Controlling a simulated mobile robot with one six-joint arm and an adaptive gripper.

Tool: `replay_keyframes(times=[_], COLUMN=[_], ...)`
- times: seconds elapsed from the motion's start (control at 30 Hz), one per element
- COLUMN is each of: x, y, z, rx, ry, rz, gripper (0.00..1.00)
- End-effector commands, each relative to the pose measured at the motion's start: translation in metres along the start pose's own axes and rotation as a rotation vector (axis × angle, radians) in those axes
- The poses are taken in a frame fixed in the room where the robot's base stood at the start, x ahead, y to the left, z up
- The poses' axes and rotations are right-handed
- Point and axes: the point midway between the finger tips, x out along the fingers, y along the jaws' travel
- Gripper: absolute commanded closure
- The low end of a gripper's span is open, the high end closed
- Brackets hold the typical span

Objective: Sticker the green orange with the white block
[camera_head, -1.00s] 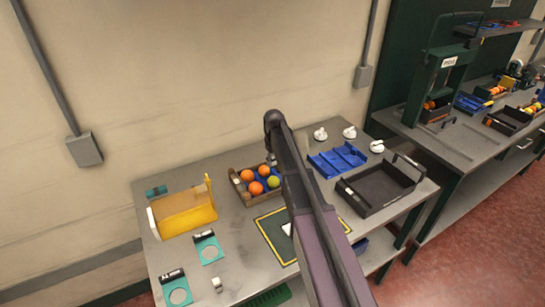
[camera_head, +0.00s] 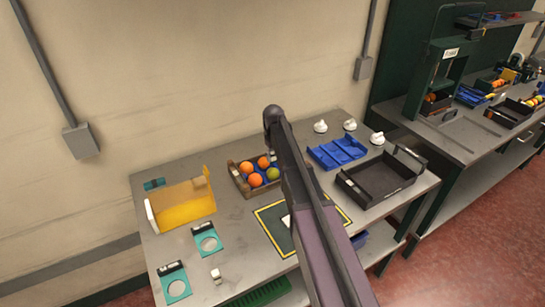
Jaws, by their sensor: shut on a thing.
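The green orange (camera_head: 273,174) is a yellow-green fruit in a small brown crate (camera_head: 241,188), at its right front beside several orange fruits. My arm (camera_head: 310,190) crosses the table from the bottom edge to beside the crate. My gripper is hidden behind the arm, so its jaws and anything in them cannot be seen. A small white block with a dark part (camera_head: 216,275) stands on the table at the front left. A white piece (camera_head: 287,220) shows on a dark green, yellow-edged mat (camera_head: 270,222), partly covered by my arm; I cannot tell what it is.
A yellow bin (camera_head: 183,205) and two teal plates with round holes (camera_head: 207,243) (camera_head: 177,288) are on the left. A blue tray (camera_head: 337,153), a black tray (camera_head: 380,183) and several white knobs (camera_head: 320,127) are on the right. A second bench (camera_head: 460,150) stands further right.

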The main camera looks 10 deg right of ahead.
Motion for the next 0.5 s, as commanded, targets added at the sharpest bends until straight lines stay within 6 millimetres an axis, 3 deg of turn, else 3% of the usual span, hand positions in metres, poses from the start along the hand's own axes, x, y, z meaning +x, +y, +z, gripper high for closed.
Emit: replay_keyframes(times=[0.5], x=[0.035], y=[-0.001], z=[0.0], rx=[-0.001], ry=[0.0], rz=[0.0], gripper=[1.0])
